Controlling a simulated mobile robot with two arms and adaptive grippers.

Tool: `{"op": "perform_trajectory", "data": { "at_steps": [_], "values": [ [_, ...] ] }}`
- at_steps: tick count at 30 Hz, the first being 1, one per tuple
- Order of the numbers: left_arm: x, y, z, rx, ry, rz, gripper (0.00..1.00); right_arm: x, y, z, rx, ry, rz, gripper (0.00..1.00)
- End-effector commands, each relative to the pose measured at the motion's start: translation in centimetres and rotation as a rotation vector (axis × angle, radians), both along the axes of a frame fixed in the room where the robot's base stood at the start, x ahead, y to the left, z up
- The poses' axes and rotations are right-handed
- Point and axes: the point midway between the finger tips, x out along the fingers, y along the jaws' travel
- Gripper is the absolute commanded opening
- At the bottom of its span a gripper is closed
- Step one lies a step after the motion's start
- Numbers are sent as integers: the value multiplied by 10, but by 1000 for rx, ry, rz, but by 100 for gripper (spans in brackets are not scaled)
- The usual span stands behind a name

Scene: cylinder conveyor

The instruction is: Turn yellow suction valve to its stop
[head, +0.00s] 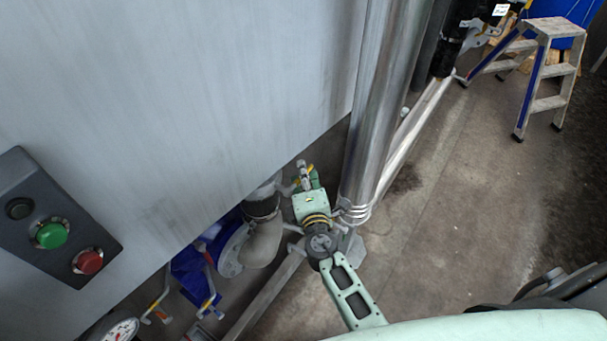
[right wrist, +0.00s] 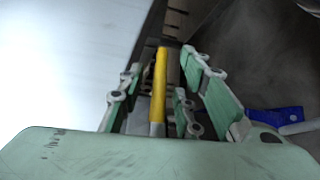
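The yellow valve handle (right wrist: 158,85) shows in the right wrist view as a slim yellow bar with a grey lower end. It stands between the green fingers of my right gripper (right wrist: 162,62). The fingers are apart, with visible gaps on both sides of the bar, so the gripper is open around it. In the head view my right gripper (head: 304,178) reaches down beside the grey panel, with a little yellow showing at its fingers. The valve body and the stop are hidden there. My left gripper is not in view.
The large grey panel (head: 180,100) closes off the left, with a green and red button box (head: 60,225). A steel column (head: 385,100) stands just right of my gripper. A grey pipe elbow (head: 262,243) and blue fittings (head: 190,278) lie lower left. A step ladder (head: 548,75) stands far right on open floor.

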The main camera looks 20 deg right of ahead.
Motion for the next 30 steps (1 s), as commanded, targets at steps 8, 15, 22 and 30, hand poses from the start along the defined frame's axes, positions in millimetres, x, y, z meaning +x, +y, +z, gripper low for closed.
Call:
{"op": "perform_trajectory", "data": {
  "at_steps": [8,15,22,30],
  "values": [
    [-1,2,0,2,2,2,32,0,0,0,1,0,0,26],
    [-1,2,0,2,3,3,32,0,0,0,0,0,0,5],
    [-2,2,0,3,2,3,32,0,0,0,0,1,0,0],
    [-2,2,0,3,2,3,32,0,0,0,-1,1,0,0]
  ]
}}
